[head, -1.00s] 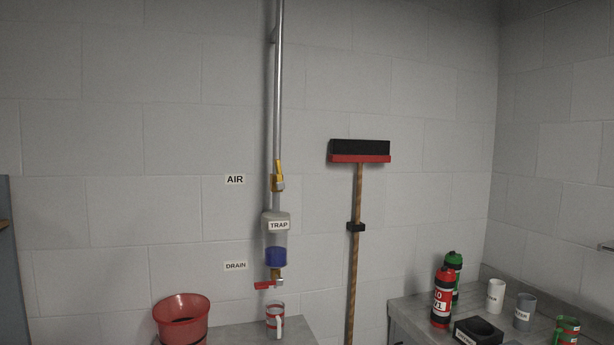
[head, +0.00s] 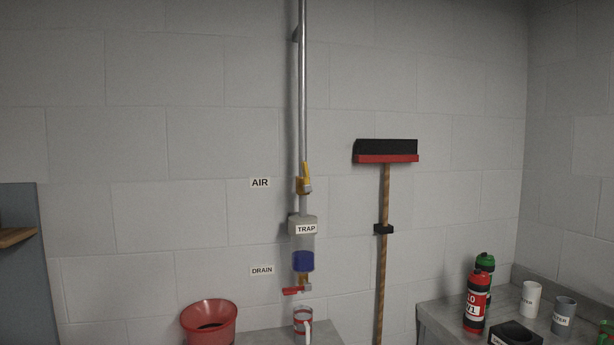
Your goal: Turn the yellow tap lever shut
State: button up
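The yellow tap lever (head: 306,173) sits on the vertical metal pipe (head: 302,90) on the wall, right of the AIR label (head: 260,183). The lever points up, roughly in line with the pipe. Below it hangs the clear trap (head: 303,242) with a TRAP label and blue liquid in its lower part. Under the trap a red lever (head: 291,291) points left, below the DRAIN label (head: 262,271). My gripper is not in view.
A mug (head: 301,322) stands under the drain on a small grey table (head: 262,336). A red bucket (head: 210,320) is to its left. A broom (head: 382,250) hangs on the wall. Bottles (head: 477,303) and cups (head: 530,300) stand on a bench at right. A grey panel (head: 22,270) is at left.

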aim_at(307, 187)
jog(key=i+j, duration=0.1)
jog(key=i, duration=0.55)
jog(key=i+j, duration=0.1)
jog(key=i, duration=0.55)
jog(key=i+z, duration=0.1)
jog(key=i, duration=0.5)
jog(key=j, duration=0.05)
